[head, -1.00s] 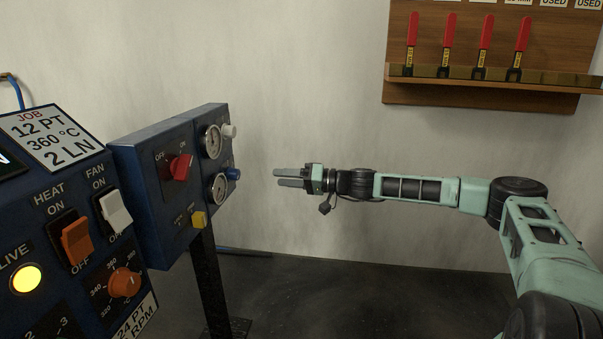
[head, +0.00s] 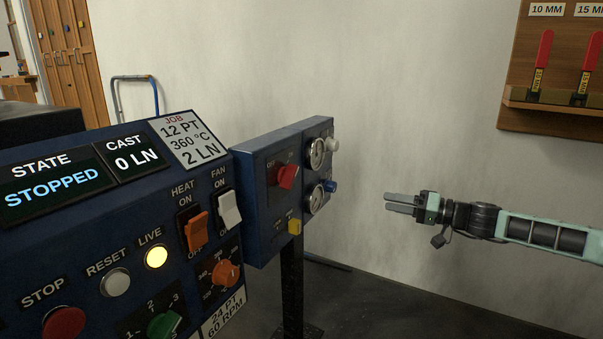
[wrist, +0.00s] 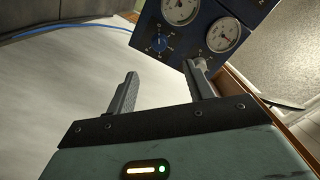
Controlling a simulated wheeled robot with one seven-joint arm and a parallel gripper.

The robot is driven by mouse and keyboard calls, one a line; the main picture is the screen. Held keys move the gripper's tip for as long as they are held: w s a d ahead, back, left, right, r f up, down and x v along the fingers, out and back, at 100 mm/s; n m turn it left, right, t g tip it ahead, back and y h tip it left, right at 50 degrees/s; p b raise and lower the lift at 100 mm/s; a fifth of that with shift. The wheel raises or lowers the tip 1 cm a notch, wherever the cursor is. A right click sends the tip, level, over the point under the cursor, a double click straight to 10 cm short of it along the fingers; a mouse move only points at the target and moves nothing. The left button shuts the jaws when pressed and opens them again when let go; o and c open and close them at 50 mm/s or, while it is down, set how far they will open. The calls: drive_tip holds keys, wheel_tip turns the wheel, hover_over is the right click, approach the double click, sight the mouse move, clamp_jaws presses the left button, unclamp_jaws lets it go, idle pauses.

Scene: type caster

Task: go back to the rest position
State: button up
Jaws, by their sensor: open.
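My gripper (head: 388,203) is at the right of the head view, its two fingers pointing left toward the blue control box, with a clear gap to it. It is open and empty. In the wrist view my gripper (wrist: 160,90) shows its fingers spread apart, with nothing between them but pale wall. The blue control box (head: 258,215) on a dark post carries a red switch (head: 287,176), two gauges, a white knob, a blue knob (head: 330,186) and a yellow switch (head: 294,227). In the wrist view the box face (wrist: 195,38) appears beyond the fingers.
The larger blue console (head: 110,250) fills the left front; its display reads STOPPED and its LIVE lamp (head: 157,257) is lit. A wooden rack (head: 550,122) with red-handled tools hangs at upper right. The wall and floor around my gripper look free.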

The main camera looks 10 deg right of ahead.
drive_tip(key=s+a+f+n+g+h, duration=0.1)
drive_tip(key=s+a+f+n+g, duration=0.15)
drive_tip(key=s+a+g, duration=0.6)
drive_tip(key=s+a+f+n+g+h, duration=0.1)
drive_tip(key=s+a+n+g, duration=0.15)
drive_tip(key=s+a, duration=0.7)
drive_tip(key=s+a+n+g+h+p, duration=0.1)
drive_tip(key=s+a+h, duration=0.25)
drive_tip(key=s, duration=0.35)
drive_tip(key=s+a+n+g+h+p, duration=0.1)
drive_tip(key=s+a+n+h, duration=0.15)
drive_tip(key=s+h, duration=0.4)
drive_tip(key=s+d+r+m+t+h+p, duration=0.25)
drive_tip(key=s+d+r, duration=0.25)
drive_tip(key=s+r, duration=0.6)
wheel_tip(320, 180, up, 36)
drive_tip(key=p, duration=3.6)
drive_tip(key=shift+s+p, duration=0.35)
drive_tip(key=shift+s, duration=0.05)
